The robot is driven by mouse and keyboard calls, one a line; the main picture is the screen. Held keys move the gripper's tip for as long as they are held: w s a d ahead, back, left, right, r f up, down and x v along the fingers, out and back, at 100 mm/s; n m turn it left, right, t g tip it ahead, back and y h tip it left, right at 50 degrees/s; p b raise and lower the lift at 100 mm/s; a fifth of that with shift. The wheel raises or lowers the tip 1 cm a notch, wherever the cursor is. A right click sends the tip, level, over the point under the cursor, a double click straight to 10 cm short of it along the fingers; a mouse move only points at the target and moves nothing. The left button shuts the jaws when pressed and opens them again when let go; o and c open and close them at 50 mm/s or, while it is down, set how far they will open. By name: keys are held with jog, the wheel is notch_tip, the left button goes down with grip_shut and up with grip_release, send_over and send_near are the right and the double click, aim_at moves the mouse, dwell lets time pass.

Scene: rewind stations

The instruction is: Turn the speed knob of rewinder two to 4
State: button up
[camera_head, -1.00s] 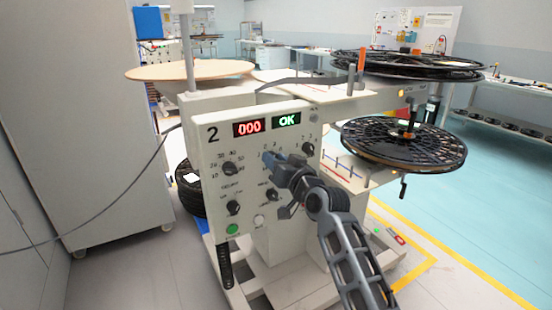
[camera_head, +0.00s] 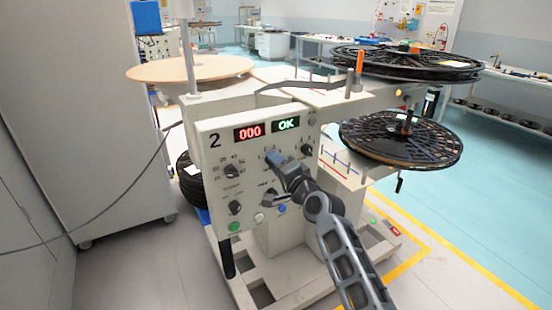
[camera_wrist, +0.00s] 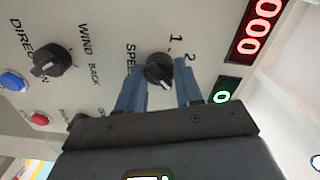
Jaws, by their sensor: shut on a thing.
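Rewinder two has a cream panel (camera_head: 213,158) marked 2, with a red display (camera_head: 249,132) reading 000 and a green display (camera_head: 286,124) reading OK. My gripper (camera_head: 273,158) is at the upper middle of this panel and hides the speed knob there in the head view. In the wrist view, the black speed knob (camera_wrist: 160,72) sits between the two blue fingers of my gripper (camera_wrist: 160,68), which is shut on it. Part of the word SPEED and the numbers 1 and 2 show beside the knob; other numbers are hidden. I cannot tell its exact setting.
Close by on the panel are another numbered knob (camera_head: 231,171), a knob at the upper right (camera_head: 306,149) and the direction knob (camera_wrist: 50,62). Blue (camera_wrist: 12,80) and red (camera_wrist: 40,118) buttons also show. Black reels (camera_head: 400,141) stand right; a grey cabinet (camera_head: 85,120) stands left.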

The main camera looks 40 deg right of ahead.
jog(key=shift+f+m+p, duration=0.1)
jog(key=shift+m+p, duration=0.9)
jog(key=shift+m, duration=1.3)
jog(key=o, duration=1)
jog(key=shift+o, duration=0.2)
jog(key=v, duration=0.7)
jog(key=shift+s, duration=0.4)
jog(key=shift+a, duration=0.1)
